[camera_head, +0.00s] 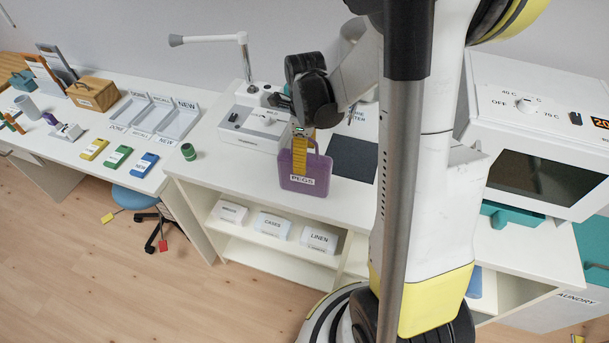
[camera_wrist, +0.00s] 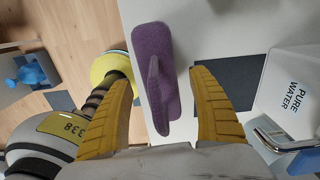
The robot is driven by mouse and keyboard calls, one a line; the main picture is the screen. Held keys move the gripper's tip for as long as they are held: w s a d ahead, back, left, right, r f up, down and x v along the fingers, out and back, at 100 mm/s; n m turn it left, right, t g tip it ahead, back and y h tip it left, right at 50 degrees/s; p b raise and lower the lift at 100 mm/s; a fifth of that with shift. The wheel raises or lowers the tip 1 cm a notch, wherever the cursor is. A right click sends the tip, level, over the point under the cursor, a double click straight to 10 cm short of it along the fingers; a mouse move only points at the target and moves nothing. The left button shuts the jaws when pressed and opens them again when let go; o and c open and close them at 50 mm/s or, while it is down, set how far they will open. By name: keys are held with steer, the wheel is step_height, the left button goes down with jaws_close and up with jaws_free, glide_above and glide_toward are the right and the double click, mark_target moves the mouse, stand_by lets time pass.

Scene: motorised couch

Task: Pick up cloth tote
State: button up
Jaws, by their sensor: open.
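The purple cloth tote (camera_head: 312,172), with a label reading PEGS, stands upright on the white counter near its front edge. In the wrist view I see the purple tote (camera_wrist: 153,50) from above, with its handle strap rising toward me. My gripper (camera_head: 300,158) is over the tote, pointing down. In the wrist view the yellow fingers of my gripper (camera_wrist: 162,78) are spread apart, one on each side of the tote's handle. Whether either finger touches the tote I cannot tell.
A white machine (camera_head: 250,128) stands behind and left of the tote, and a dark mat (camera_head: 353,158) lies to its right. A PURE WATER container (camera_wrist: 290,85) is close to the right finger. A green cup (camera_head: 188,152) stands at the counter's left end.

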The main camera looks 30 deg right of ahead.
steer(key=shift+f, duration=0.6)
steer(key=c, duration=1.5)
